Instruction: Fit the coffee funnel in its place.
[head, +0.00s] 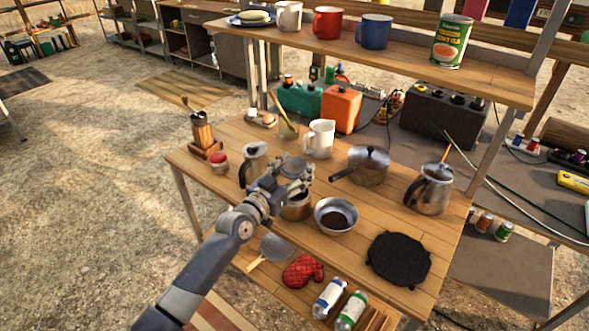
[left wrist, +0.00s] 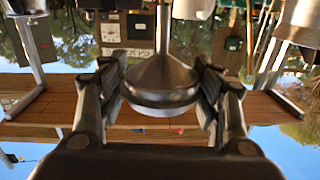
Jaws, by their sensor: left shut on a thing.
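The coffee funnel (left wrist: 162,82) is a shiny metal cone with a wide round rim and a narrow stem. It sits between the fingers of my left gripper (left wrist: 162,100), which is shut on it. In the head view my left gripper (head: 292,182) holds the funnel (head: 293,167) above an open metal pot base (head: 297,211). The gripper partly hides the base, and I cannot tell whether the stem enters it. A metal pot upper part (head: 254,163) stands just left of the gripper. My right gripper is out of view.
A bowl of dark grounds (head: 336,215) stands right of the pot base. A lidded saucepan (head: 368,166), white jug (head: 320,138), steel pitcher (head: 430,190) and black burner plate (head: 398,259) share the table. A shelf with mugs (head: 327,23) overhangs the back.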

